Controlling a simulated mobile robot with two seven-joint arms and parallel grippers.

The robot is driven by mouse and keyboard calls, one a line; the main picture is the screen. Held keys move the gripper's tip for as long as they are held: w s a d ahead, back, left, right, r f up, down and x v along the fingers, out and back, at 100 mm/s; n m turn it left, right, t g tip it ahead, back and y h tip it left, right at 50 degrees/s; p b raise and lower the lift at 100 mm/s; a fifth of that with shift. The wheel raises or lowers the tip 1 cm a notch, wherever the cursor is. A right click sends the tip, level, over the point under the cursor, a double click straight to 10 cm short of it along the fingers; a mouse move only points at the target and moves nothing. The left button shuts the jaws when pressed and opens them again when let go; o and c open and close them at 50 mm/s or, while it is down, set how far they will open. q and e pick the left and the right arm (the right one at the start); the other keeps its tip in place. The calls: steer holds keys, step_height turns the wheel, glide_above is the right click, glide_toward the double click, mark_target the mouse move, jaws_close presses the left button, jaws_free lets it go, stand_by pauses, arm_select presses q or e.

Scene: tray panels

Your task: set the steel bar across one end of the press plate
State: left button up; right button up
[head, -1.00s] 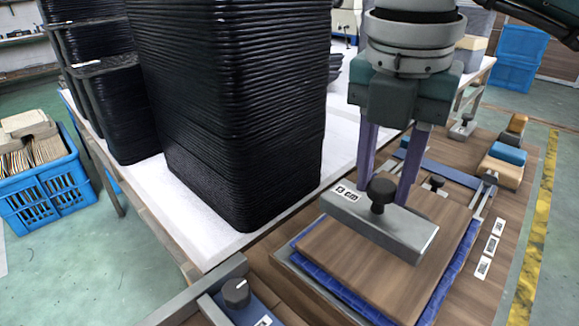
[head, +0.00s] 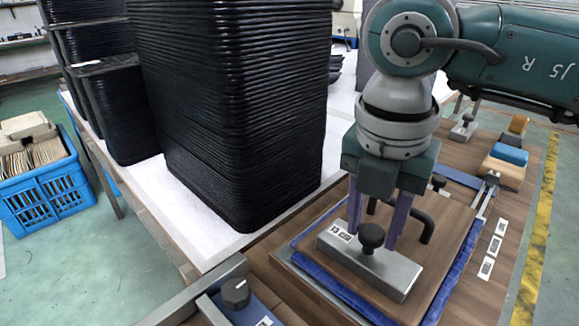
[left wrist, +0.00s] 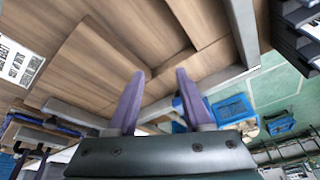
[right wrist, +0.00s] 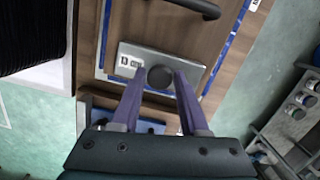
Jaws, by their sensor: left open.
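The steel bar (head: 370,262), a grey block with a black knob and a small white label, is at the near end of the wooden press plate (head: 440,240). It runs across that end, parallel to the edge; I cannot tell whether it fully rests on the plate. The bar also shows in the right wrist view (right wrist: 130,60). My left gripper (left wrist: 159,72) is open and empty, seen only in the left wrist view.
The plate has a black handle (head: 427,225) and lies over a blue layer (head: 330,290). A tall stack of black trays (head: 240,110) stands to the left. A blue device with a dial (head: 237,292) is near the front. Blue and tan blocks (head: 508,155) lie at the right.

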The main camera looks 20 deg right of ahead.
steer(key=o, duration=0.3)
steer(key=shift+o, duration=0.2)
